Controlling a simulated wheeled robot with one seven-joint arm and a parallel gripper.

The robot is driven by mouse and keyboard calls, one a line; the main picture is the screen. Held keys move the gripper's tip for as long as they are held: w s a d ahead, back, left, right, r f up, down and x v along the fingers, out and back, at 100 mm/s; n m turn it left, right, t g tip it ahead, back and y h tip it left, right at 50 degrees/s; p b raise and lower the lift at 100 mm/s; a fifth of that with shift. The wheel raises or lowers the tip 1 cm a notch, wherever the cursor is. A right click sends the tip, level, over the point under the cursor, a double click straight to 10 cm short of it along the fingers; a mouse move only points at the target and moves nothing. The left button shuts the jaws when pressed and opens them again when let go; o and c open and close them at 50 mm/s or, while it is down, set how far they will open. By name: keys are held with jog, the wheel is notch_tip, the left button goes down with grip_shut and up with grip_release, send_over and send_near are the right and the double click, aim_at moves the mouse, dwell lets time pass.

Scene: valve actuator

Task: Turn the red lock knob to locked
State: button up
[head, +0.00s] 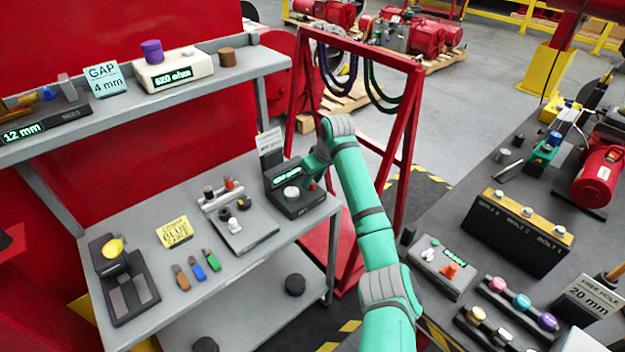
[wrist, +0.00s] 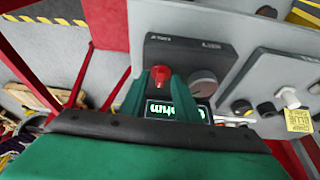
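The red lock knob (wrist: 160,75) sits on a dark grey box (wrist: 176,50) with a round grey knob (wrist: 203,82) beside it. In the wrist view my gripper (wrist: 161,80) has its two green fingers apart, one on each side of the red knob, with the tips close to it. I cannot tell whether they touch it. Lit green text shows on the box's display between the fingers, partly covered. In the head view the box (head: 297,203) stands at the right end of the grey shelf; my gripper covers part of it, and little of the red knob shows.
A plate with small knobs (head: 238,222) stands left of the box on the shelf (head: 258,262). A yellow note (head: 174,232) and several coloured pieces lie further left. A red frame (head: 407,140) with hanging cables stands behind my arm. A dark bench (head: 440,215) is at the right.

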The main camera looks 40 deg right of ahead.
grip_shut()
